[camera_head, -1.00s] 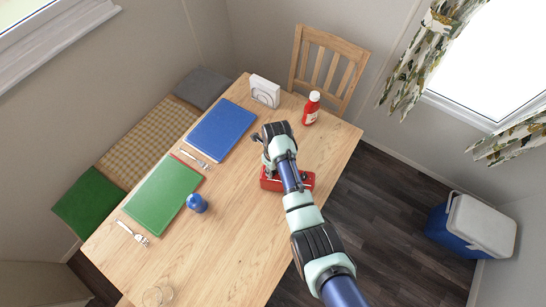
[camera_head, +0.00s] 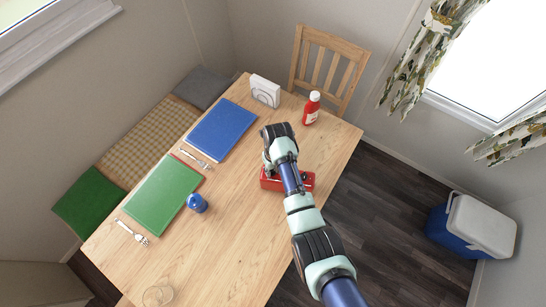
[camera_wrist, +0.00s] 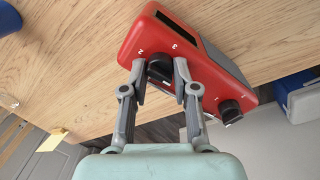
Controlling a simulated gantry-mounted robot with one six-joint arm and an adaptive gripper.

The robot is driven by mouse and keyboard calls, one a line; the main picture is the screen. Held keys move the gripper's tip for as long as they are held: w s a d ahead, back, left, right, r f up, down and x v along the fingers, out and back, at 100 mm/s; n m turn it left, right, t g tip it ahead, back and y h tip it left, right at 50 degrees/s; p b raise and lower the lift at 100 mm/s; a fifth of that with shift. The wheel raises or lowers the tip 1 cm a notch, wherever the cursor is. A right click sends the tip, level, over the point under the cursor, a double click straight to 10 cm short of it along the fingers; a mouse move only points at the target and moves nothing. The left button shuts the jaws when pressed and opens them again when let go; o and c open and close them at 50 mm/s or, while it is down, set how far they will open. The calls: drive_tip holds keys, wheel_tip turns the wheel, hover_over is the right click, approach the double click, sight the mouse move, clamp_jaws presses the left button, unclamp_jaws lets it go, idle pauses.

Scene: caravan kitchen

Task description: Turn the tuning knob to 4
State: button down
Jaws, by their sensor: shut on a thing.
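A red radio (camera_head: 271,183) lies on the table, partly hidden under my arm in the head view. In the wrist view the radio (camera_wrist: 212,62) shows two dark knobs on its near face. The figures 2 and 3 are marked by one knob (camera_wrist: 160,69). My gripper (camera_wrist: 159,76) is shut on this knob, with one finger on each side. The other knob (camera_wrist: 231,112), farther right, is free of my fingers. The knob's pointer is too small to read, and no 4 can be made out.
A red bottle (camera_head: 312,108) and a white napkin holder (camera_head: 265,91) stand beyond my arm. Blue (camera_head: 222,130) and green (camera_head: 163,194) placemats, forks and a blue shaker (camera_head: 197,203) lie to the left. Bare tabletop lies between them and the radio.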

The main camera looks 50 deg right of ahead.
drive_tip(key=c, duration=0.9)
unclamp_jaws()
drive_tip(key=shift+r, duration=0.1)
drive_tip(key=r, duration=1.1)
drive_tip(key=shift+s+d+r, duration=0.2)
drive_tip(key=shift+d+r, duration=0.15)
drive_tip(key=shift+r, duration=0.05)
